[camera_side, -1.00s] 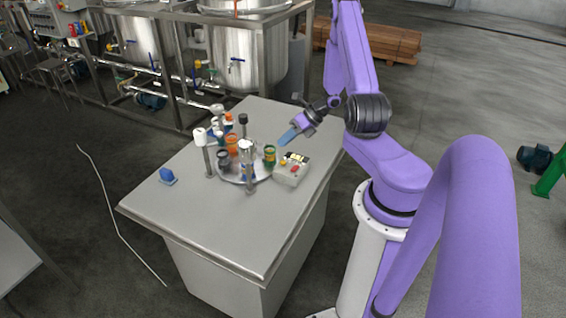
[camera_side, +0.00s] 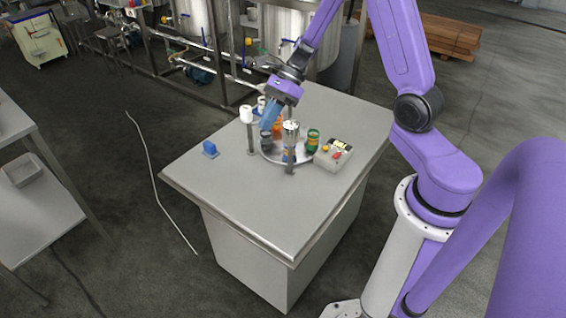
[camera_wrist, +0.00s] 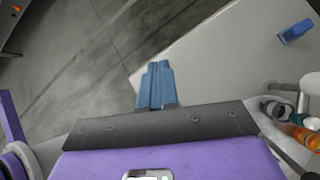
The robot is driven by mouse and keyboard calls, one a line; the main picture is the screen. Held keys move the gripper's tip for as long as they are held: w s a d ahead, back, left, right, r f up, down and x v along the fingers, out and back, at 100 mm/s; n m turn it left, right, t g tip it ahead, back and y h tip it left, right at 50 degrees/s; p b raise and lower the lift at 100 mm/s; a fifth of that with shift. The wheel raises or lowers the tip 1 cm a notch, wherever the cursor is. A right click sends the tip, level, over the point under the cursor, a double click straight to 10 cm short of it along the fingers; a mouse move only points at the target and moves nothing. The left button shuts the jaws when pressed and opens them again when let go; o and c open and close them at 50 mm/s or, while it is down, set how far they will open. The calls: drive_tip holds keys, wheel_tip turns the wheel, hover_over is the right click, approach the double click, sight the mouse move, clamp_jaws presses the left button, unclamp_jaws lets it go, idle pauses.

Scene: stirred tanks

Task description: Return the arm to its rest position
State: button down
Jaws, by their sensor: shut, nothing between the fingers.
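My gripper (camera_side: 269,113) has blue fingers that are closed together with nothing between them. In the side view it points down over the left rear part of the round platter (camera_side: 270,156) on the grey table. In the wrist view the blue fingertips (camera_wrist: 157,66) are pressed together, with the table edge and floor beyond them. I cannot tell from the side view how far the tips are above the small vessels.
The platter carries a green jar (camera_side: 312,138), an orange jar (camera_side: 278,128) and a dark one (camera_side: 266,145). White-capped (camera_side: 246,114) and metal (camera_side: 290,132) posts stand beside it. A control box (camera_side: 333,154) is to the right, a blue block (camera_side: 209,148) to the left. The table's front is clear.

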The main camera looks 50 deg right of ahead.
drive_tip(key=s+a+r+n+g+h, duration=0.2)
drive_tip(key=s+a+n, duration=0.2)
drive_tip(key=s+n, duration=0.35)
drive_tip(key=s+a+r+n+g+h, duration=0.2)
drive_tip(key=s+a+n, duration=0.2)
drive_tip(key=s+n, duration=0.4)
drive_tip(key=s+d+r+n+t+h, duration=0.1)
drive_tip(key=s+n, duration=0.4)
drive_tip(key=n, duration=0.5)
drive_tip(key=s+d+r+n+t+h, duration=0.1)
drive_tip(key=s+r+n+t+h, duration=0.1)
drive_tip(key=s+n, duration=0.4)
drive_tip(key=n, duration=0.4)
drive_tip(key=shift+d+r+h, duration=0.15)
drive_tip(key=shift+r+h, duration=0.15)
